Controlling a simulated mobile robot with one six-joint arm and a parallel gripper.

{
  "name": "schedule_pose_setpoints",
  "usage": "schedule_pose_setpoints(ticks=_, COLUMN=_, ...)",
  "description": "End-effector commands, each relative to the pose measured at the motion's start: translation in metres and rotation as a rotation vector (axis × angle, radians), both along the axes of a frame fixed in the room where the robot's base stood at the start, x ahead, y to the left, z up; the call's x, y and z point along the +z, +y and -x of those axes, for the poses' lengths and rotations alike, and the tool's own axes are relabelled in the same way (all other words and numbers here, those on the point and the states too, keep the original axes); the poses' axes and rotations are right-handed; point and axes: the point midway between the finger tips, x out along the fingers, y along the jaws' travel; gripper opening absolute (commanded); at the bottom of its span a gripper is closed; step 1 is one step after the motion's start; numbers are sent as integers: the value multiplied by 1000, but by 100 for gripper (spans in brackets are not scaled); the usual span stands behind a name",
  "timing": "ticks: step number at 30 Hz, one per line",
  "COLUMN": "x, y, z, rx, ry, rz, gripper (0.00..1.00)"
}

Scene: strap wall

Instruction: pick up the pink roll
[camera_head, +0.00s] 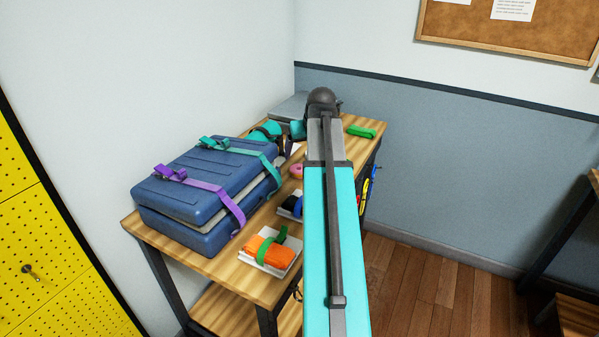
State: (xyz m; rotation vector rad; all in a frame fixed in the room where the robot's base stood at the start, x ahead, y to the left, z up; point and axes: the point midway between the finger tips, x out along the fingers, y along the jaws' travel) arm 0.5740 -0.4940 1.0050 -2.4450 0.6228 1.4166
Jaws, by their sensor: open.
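The pink roll (296,170) lies on the wooden table (257,287), just left of my teal forearm, which hides part of the table around it. It looks like a small ring lying flat. My gripper (285,147) shows small and dark behind the roll, beyond the right end of the blue case. It is open, and apart from the roll as far as I can see. My arm partly covers that area, so the fingertips are not clear.
A blue case (190,190) with purple (200,189) and teal straps fills the table's left. An orange bundle with a green band (268,250) sits on a white pad in front. A blue roll (293,205) is nearer the arm. A green roll (361,131) lies at the far right.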

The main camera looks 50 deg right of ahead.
Motion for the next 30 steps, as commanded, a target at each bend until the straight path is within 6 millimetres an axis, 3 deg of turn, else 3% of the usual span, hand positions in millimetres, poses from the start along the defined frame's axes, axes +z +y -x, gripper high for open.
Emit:
schedule_pose_setpoints(ticks=8, x=-8, y=-3, z=-4, rx=-1, ry=1, rz=-1, gripper=84)
schedule_pose_setpoints(ticks=30, x=-72, y=-22, z=-36, rx=-2, ry=1, rz=-1, gripper=84)
